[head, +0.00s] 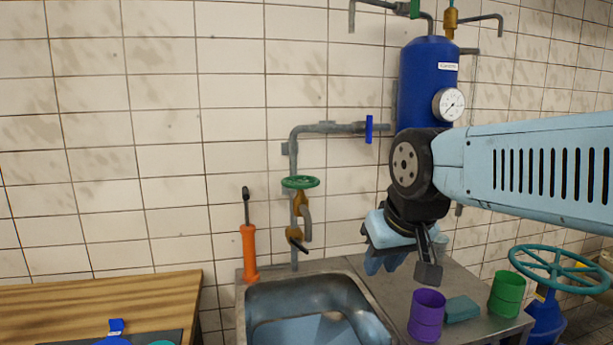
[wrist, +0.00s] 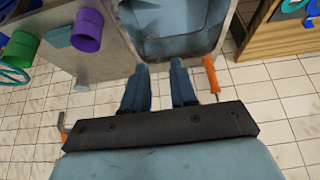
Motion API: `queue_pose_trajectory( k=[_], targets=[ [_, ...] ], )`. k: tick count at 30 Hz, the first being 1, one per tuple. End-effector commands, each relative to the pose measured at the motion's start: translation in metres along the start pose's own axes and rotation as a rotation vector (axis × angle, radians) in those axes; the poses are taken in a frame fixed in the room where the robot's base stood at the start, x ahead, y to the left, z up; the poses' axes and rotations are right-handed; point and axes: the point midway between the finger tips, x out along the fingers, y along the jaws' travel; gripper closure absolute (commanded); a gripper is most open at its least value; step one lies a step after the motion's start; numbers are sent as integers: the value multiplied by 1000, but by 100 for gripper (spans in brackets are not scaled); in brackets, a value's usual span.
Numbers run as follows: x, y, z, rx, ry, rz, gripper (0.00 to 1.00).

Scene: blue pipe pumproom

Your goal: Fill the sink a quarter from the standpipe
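The steel sink (head: 262,292) is set in the counter at the bottom middle of the head view, and its basin shows at the top of the wrist view (wrist: 195,45). Its floor looks bluish; I cannot tell water from reflection. The grey standpipe (head: 292,158) rises on the wall behind it, with a green handwheel (head: 300,182), a brass valve body and a small brass tap (head: 293,234) with a dark lever. A blue handle (head: 369,129) sits on the horizontal pipe. My gripper (head: 405,268) is right of the standpipe, above the counter. Its fingers (wrist: 159,68) are apart and empty.
A purple cup (head: 426,315), a teal sponge (head: 462,309) and a green cup (head: 505,295) stand right of the sink. An orange-handled tool (head: 249,254) stands at its left back. A blue tank (head: 428,80) with a gauge is behind my arm. A wooden table (head: 100,295) is at left.

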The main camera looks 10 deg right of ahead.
Motion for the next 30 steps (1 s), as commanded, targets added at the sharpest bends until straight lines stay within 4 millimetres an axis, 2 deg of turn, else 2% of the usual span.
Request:
queue_pose_trajectory(
  k=[8,11,13,17,22,30],
  targets=[
    [-1,0,-2,2,0,0,73],
    [-4,0,-14,12,-2,0,73],
    [-9,-4,-30,27,-6,0,73],
    [-19,-8,-78,70,-15,-2,73],
    [-29,-7,-151,141,-28,-7,73],
    [-26,-1,-262,250,-49,-23,73]
  ],
)
